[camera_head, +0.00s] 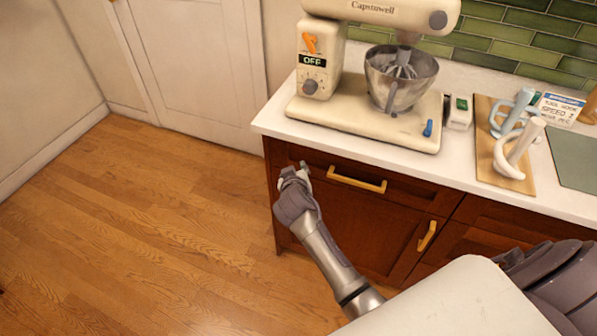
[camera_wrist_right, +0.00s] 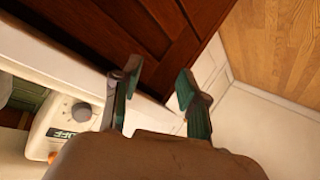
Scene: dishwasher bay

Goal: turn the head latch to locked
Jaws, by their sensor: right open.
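The cream stand mixer (camera_head: 370,112) stands on the counter with a steel bowl (camera_head: 398,85) under its head. An orange lever (camera_head: 310,43), which looks like the head latch, sits tilted on its column above an OFF display (camera_head: 312,61) and a grey knob (camera_head: 310,86). A blue lever (camera_head: 427,128) is on the base. My right gripper (camera_head: 294,167) is open and empty in front of the counter's left end, below and apart from the mixer. In the wrist view its fingers (camera_wrist_right: 160,85) are spread, with part of the orange lever (camera_wrist_right: 53,157) at lower left.
The white counter (camera_head: 275,118) edge and a drawer with a yellow handle (camera_head: 356,184) are close to my right gripper. A wooden board (camera_head: 500,165) with mixer tools and a small sign (camera_head: 558,107) are at right. The floor (camera_head: 130,220) at left is clear.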

